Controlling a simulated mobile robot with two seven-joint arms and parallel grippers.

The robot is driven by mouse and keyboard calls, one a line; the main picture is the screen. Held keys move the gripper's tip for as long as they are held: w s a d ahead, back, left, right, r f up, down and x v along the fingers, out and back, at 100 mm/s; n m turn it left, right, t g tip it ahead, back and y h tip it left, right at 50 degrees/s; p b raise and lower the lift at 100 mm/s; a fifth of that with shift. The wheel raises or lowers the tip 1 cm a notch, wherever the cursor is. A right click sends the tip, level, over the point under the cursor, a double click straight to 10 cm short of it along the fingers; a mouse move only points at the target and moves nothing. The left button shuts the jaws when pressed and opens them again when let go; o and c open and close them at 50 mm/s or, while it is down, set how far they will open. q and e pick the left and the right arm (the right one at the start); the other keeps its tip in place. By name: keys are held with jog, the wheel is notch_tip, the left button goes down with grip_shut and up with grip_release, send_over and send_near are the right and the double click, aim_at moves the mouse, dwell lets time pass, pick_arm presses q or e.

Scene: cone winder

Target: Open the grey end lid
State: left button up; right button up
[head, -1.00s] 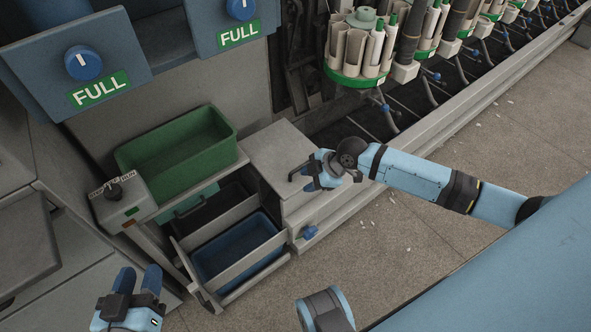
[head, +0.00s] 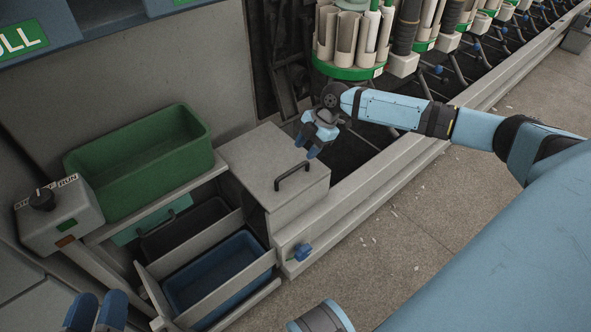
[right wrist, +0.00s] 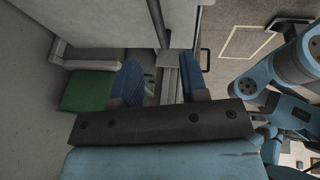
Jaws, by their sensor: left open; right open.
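The grey end lid (head: 262,160) lies shut and flat on a grey box at the end of the machine. Its black bar handle (head: 292,176) is in full view near the lid's right front edge. My right gripper (head: 309,150) is open and empty, beside the lid's far right corner and apart from the handle. In the right wrist view its two blue fingers (right wrist: 163,82) stand apart, with what looks like the handle (right wrist: 205,60) to their right. My left gripper (head: 97,308) is open and empty at the lower left, partly cut off by the frame.
A green bin (head: 140,172) stands left of the lid. A pulled-out grey drawer holds a blue bin (head: 215,275) below it. A blue knob (head: 302,252) sticks out of the box front. Bobbin holders (head: 350,55) stand close behind my right arm.

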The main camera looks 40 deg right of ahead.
aim_at(294, 169)
jog(key=b+x, duration=0.2)
jog(key=x, duration=0.4)
jog(key=shift+a+f, duration=0.1)
jog(key=shift+f, duration=0.15)
jog(key=shift+w+a+f, duration=0.15)
jog(key=shift+a+f, duration=0.1)
jog(key=shift+f, duration=0.25)
pick_arm(q)
jog(key=shift+w+a+f+m, duration=0.1)
jog(key=shift+w+f+m, duration=0.15)
jog(key=shift+f, duration=0.4)
jog(key=shift+w+a+f+m, duration=0.1)
jog(key=shift+f+m, duration=0.25)
jog(key=shift+f, duration=0.25)
jog(key=shift+d, duration=0.1)
pick_arm(e)
grip_shut()
